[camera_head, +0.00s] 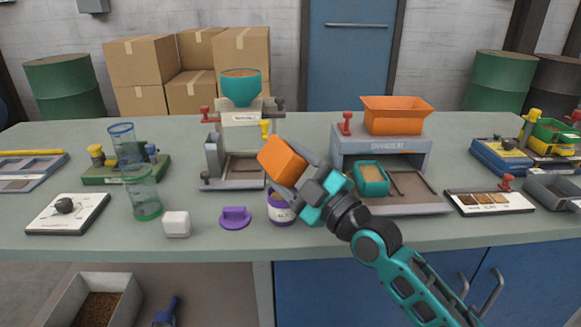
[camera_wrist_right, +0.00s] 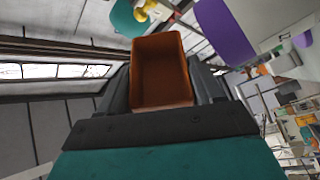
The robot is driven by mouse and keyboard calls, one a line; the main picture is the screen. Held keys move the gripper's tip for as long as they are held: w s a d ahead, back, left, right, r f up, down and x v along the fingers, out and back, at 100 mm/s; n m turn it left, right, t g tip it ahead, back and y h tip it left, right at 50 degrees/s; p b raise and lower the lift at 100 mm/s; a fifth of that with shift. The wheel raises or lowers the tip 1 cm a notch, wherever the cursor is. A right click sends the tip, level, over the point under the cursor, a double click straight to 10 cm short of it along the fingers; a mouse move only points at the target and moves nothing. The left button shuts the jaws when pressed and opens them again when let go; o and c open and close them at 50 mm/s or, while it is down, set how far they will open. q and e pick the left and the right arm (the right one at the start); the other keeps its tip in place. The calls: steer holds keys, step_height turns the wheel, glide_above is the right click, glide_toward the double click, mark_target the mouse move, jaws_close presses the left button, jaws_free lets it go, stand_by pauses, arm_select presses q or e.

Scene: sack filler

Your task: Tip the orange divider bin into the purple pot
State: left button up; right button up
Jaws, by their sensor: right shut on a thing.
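The orange divider bin (camera_head: 281,162) is held in my right gripper (camera_head: 297,172), tilted, above the bench. In the right wrist view the bin (camera_wrist_right: 162,70) sits between the fingers and its hollow inside shows; I see no clear contents there. The purple pot (camera_head: 281,211) stands open on the bench near its front edge, just below the bin, partly covered by my gripper. A purple shape, likely the pot, shows in the right wrist view (camera_wrist_right: 224,35). A purple lid (camera_head: 235,218) lies left of the pot. My left gripper is out of view.
The grey divider (camera_head: 380,147) with an orange hopper and a teal bin (camera_head: 372,179) stands right of the gripper. A filler with a teal funnel (camera_head: 240,90) stands behind. A white block (camera_head: 176,224) and a green-based clear jar (camera_head: 143,195) are left of the lid.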

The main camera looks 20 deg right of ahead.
mark_target(291, 149)
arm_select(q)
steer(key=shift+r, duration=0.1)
arm_select(e)
steer(key=shift+r, duration=0.1)
step_height(291, 149, up, 3)
steer(key=n+g+p, duration=0.1)
steer(key=n+p, duration=0.1)
steer(key=n+g+p, duration=0.1)
steer(key=n+p, duration=0.2)
steer(key=shift+r+y+p, duration=0.1)
steer(key=shift+y+p, duration=0.2)
steer(key=shift+n+p, duration=0.4)
steer(key=shift+n, duration=0.3)
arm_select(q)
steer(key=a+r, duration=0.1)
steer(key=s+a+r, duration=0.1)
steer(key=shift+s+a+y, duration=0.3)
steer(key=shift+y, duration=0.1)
arm_select(e)
steer(key=shift+f+g, duration=0.2)
steer(key=shift+g, duration=0.1)
